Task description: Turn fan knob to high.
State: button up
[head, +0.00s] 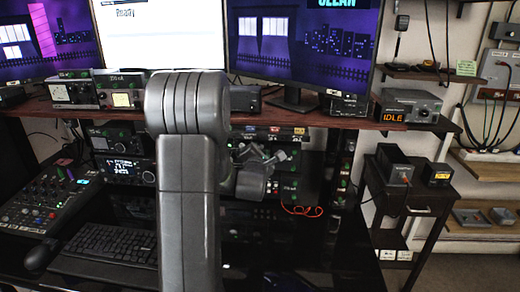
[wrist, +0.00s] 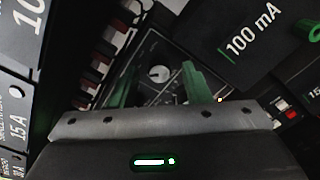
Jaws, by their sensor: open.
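In the wrist view, my gripper (wrist: 162,70) is open, with its two green fingers apart. A small round knob (wrist: 159,73) with a pale face shows between and beyond the fingers on a dark panel (wrist: 155,50). The fingers do not appear to touch it, though the depth gap is hard to judge. I cannot read a fan label or a high mark, so I cannot tell whether this is the fan knob. In the head view, my arm hides part of the rack, and the wrist end (head: 262,172) shows just right of it.
A box marked 100 mA (wrist: 252,30) is close at the right in the wrist view, and a 15 A unit (wrist: 16,115) at the left. In the head view, a keyboard (head: 108,243) and mixer (head: 50,195) lie left. A red cable (head: 302,210) lies right of my arm.

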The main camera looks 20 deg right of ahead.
grip_shut()
jog(key=shift+f+b, duration=0.1)
jog(key=shift+b, duration=0.4)
jog(key=m+b, duration=0.7)
jog(key=shift+f+m+b, duration=0.1)
jog(key=shift+m+b, duration=0.2)
jog(key=shift+b, duration=0.05)
jog(key=m+b, duration=0.2)
jog(key=m, duration=0.1)
jog(key=shift+m+b, duration=0.3)
jog(key=shift+r+m+b, duration=0.2)
jog(key=shift+m+b, duration=1)
jog(key=shift+m, duration=1.1)
